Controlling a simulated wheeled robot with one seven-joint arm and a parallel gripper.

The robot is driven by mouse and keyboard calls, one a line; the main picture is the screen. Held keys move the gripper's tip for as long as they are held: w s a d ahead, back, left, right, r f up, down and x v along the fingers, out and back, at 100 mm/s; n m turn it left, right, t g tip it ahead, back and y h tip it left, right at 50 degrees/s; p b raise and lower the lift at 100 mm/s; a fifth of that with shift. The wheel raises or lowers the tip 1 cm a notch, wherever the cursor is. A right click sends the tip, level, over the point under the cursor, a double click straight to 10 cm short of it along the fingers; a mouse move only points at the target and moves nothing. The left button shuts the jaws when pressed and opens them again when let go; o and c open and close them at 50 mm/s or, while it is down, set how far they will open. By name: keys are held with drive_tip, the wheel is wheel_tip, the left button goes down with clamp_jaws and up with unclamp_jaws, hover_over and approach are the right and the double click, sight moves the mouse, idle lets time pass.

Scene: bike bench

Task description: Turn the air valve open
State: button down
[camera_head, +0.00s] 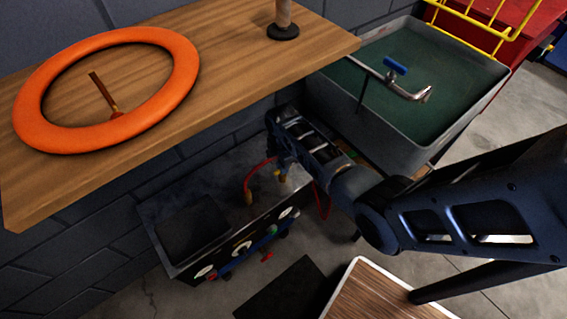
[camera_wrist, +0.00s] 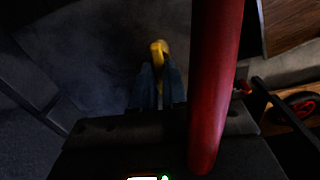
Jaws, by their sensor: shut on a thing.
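The air valve's yellow handle (camera_wrist: 159,52) sticks out between the fingertips of my gripper (camera_wrist: 158,85) in the wrist view. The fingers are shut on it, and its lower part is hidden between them. In the head view my gripper (camera_head: 283,160) reaches down to the right end of a dark unit with gauges (camera_head: 215,262) under the bench. Only a small yellow spot of the handle (camera_head: 279,174) shows there. The valve body is mostly hidden by my gripper and arm.
A red hose (camera_head: 249,178) loops beside my gripper and crosses close in front of the wrist camera (camera_wrist: 215,80). The wooden bench (camera_head: 215,25) carries an orange ring (camera_head: 185,75). A sink (camera_head: 455,105) with a blue-handled tap (camera_head: 395,66) stands at upper right.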

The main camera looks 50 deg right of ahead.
drive_tip(key=c, duration=1.2)
unclamp_jaws()
drive_tip(key=shift+o, duration=0.2)
wheel_tip(320, 180, up, 8)
drive_tip(key=shift+p, duration=0.3)
